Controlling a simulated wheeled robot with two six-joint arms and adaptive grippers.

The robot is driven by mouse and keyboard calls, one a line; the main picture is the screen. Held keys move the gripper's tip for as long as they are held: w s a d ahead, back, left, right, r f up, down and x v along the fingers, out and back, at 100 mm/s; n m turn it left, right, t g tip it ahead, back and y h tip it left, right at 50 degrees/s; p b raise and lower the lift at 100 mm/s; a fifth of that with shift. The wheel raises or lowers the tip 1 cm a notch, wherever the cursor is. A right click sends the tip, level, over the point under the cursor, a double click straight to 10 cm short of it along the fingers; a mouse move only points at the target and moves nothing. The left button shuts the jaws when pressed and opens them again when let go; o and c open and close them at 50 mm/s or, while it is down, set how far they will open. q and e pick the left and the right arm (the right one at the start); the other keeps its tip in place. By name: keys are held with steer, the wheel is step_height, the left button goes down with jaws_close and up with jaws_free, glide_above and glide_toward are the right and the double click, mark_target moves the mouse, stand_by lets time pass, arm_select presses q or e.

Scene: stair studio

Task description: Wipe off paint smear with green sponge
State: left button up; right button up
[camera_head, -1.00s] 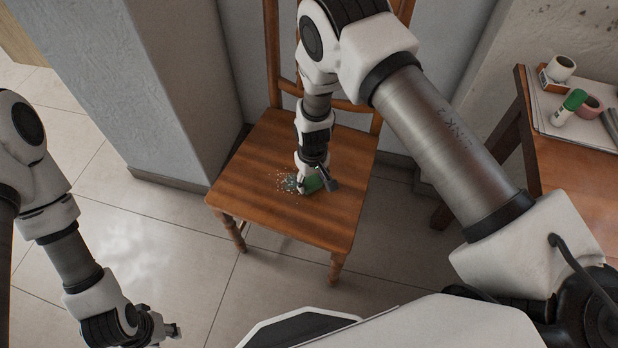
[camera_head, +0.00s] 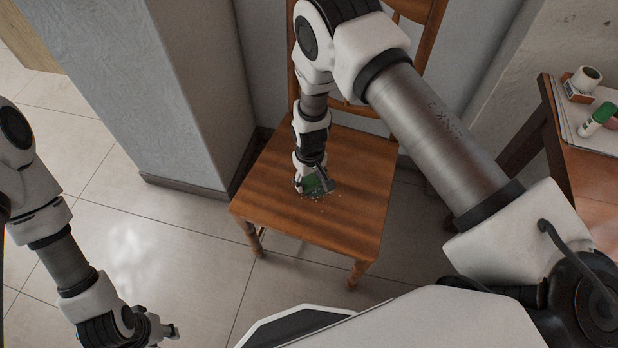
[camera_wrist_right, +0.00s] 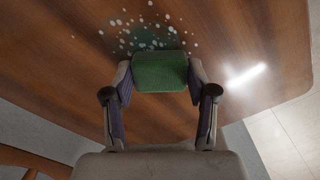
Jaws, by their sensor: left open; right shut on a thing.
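The green sponge (camera_head: 312,182) is held between the fingers of my right gripper (camera_head: 314,188), low over the wooden chair seat (camera_head: 350,220). The right wrist view shows the sponge (camera_wrist_right: 160,72) clamped between both fingertips, close to or touching the seat; I cannot tell which. The paint smear (camera_wrist_right: 146,37), white specks around a faint dark green patch, lies just beyond the sponge's far edge in that view. In the head view the sponge and gripper cover most of it, and only some specks show around them. My left gripper (camera_head: 163,330) is empty and open, away from the chair over the floor.
The chair's backrest stands behind the seat, near the wall. A grey pillar (camera_head: 190,90) rises to the left. Tiled floor at the left is clear.

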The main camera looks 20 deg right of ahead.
mark_target(311, 182)
step_height(311, 182, up, 4)
steer(key=shift+s+d+f+p, duration=0.1)
steer(key=shift+s+d+p, duration=0.05)
steer(key=shift+p, duration=0.8)
step_height(311, 182, up, 2)
steer(key=shift+r+p, duration=0.1)
steer(key=shift+p, duration=0.8)
steer(key=shift+r+p, duration=0.75)
steer(key=shift+r, duration=0.2)
